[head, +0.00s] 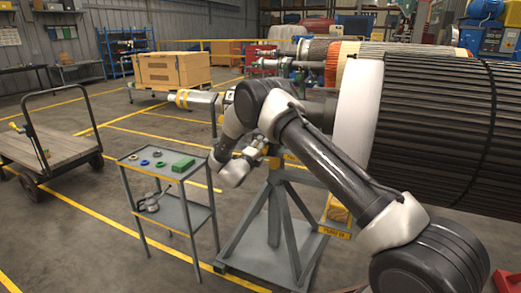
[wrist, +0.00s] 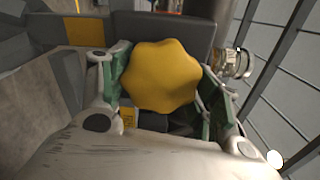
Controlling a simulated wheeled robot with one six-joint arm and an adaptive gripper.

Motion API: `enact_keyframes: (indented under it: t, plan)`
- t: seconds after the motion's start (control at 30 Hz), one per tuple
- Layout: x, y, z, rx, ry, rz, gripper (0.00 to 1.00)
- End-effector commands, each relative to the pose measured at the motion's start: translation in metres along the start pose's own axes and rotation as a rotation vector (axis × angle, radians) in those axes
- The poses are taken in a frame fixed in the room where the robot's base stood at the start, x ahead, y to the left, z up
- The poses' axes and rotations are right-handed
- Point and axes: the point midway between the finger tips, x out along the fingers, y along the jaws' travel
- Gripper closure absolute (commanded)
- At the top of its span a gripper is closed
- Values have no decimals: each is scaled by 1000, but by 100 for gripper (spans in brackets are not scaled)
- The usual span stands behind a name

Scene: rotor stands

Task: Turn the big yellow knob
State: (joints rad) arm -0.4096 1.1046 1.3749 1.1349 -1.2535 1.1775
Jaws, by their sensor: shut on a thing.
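The big yellow knob (wrist: 160,72) has a lobed, star-like rim and fills the middle of the wrist view. My gripper (wrist: 164,84) has one green-padded finger on each side of it, and the fingers are shut on its rim. In the head view my gripper (head: 257,150) is at the top of the grey rotor stand (head: 273,212), beside the rotor shaft. My own arm hides most of the knob there.
A large dark ribbed rotor (head: 440,125) with a white end band lies at right, close to my arm. A grey tool cart (head: 138,178) with small rings and a green box stands left of the stand. A flatbed trolley (head: 55,147) is at far left. Open floor lies between them.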

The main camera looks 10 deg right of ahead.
Motion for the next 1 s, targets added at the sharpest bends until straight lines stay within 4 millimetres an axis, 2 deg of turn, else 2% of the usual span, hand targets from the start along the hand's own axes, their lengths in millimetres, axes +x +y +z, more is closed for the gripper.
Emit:
enact_keyframes:
  t: [0.23,0.27,0.37,0.77,0.87,1.0]
  plan:
    - [0,2,-1,-2,2,2,61]
    - [0,2,-1,-2,2,2,32]
    - [0,1,-1,-2,1,2,16]
    - [-4,1,0,-2,0,1,16]
    - [-17,1,1,-3,-1,2,16]
    - [-47,0,1,-3,-3,2,16]
